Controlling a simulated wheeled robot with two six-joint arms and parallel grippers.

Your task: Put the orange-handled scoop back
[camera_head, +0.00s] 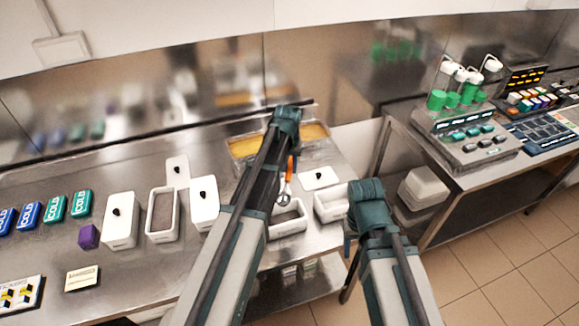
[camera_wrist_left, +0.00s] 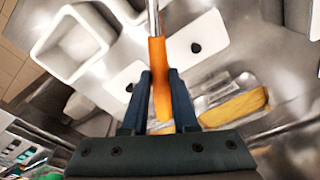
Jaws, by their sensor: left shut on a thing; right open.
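The orange-handled scoop (camera_wrist_left: 158,52) is in my left gripper (camera_wrist_left: 158,98). In the left wrist view the two dark fingers are closed on either side of its orange handle, and its metal shaft runs toward the top edge. In the head view the orange handle (camera_head: 291,164) and metal end (camera_head: 285,192) show beside my left arm, above the white containers. The scoop's far end is cut off in the wrist view. My right gripper (camera_head: 348,240) is empty and open at the counter's front edge, partly hidden by its own arm.
A metal tray (camera_head: 236,152) with yellow-orange contents stands at the back. White open bins (camera_head: 328,207) and loose lids (camera_head: 318,179) lie around the scoop. Closed white tubs (camera_head: 121,222), a purple block (camera_head: 89,237) and COLD packs (camera_head: 80,204) stand left. A gap separates the right-hand table (camera_head: 460,172).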

